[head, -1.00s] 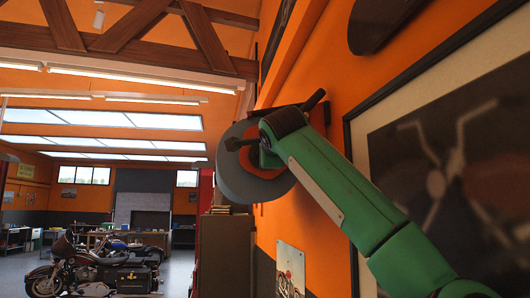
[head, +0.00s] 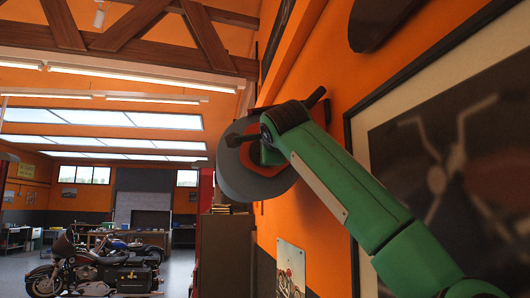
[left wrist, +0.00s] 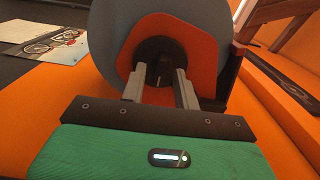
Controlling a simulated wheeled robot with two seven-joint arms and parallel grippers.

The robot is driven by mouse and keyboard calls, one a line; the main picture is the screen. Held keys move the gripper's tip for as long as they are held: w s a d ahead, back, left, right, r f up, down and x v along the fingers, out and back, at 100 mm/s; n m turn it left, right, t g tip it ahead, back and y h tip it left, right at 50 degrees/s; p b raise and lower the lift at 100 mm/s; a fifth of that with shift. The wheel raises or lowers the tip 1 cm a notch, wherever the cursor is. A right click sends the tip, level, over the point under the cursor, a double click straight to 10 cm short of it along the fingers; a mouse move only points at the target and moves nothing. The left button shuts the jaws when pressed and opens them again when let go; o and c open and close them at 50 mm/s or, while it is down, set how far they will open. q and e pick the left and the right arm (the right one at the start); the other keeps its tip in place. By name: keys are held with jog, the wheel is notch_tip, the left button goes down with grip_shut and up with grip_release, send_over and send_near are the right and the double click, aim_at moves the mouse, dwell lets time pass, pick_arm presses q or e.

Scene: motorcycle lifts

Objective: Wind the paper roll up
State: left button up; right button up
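The paper roll (head: 236,178) is a large grey disc beside the orange wall, with an orange-red plate (head: 268,186) at its side. In the left wrist view the roll (left wrist: 203,35) fills the top middle, with the orange plate (left wrist: 193,50) and a round black hub (left wrist: 160,56) facing my gripper. My left gripper (head: 262,147) is at this hub. In the left wrist view its two grey fingers (left wrist: 161,82) stand apart in front of the hub, one on each side. Contact with the hub cannot be told. My right gripper is not in view.
A large framed motorcycle picture (head: 440,150) hangs on the wall to the right. A small poster (head: 291,268) is below the roll. A cabinet (head: 223,255) stands below left. Motorcycles (head: 92,268) and open floor are further off.

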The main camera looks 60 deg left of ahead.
pick_arm(q)
jog(key=b+v, duration=0.4)
jog(key=v, duration=0.8)
jog(key=shift+d, duration=0.35)
jog(key=shift+s, duration=0.1)
